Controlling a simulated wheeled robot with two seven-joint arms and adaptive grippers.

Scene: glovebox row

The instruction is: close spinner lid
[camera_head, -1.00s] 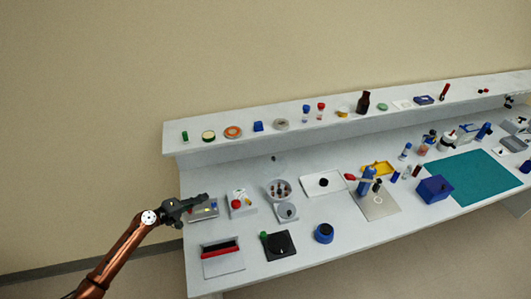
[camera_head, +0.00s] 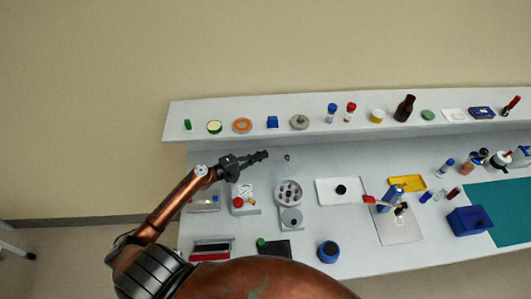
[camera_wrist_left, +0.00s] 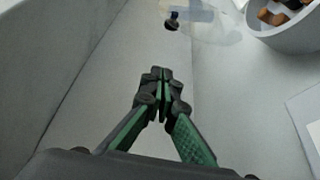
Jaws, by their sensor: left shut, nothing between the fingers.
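The spinner (camera_head: 301,199) is a grey round bowl with several tubes in its rotor, on the bench at middle; part of it shows at the upper right of the left wrist view (camera_wrist_left: 290,40). Its lid appears to be the clear, faint sheet behind the bowl, standing open, with a dark knob (camera_head: 287,157). The knob also shows in the left wrist view (camera_wrist_left: 172,21), ahead of the fingertips. My left gripper (camera_head: 266,154) is shut and empty, just left of the knob and apart from it. My right gripper is not in view.
A box with a red button (camera_head: 239,202) stands left of the spinner, a white tray (camera_head: 326,198) to its right. A small round-topped device (camera_head: 291,217) sits in front. Above, a shelf (camera_head: 340,130) holds several jars and bottles.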

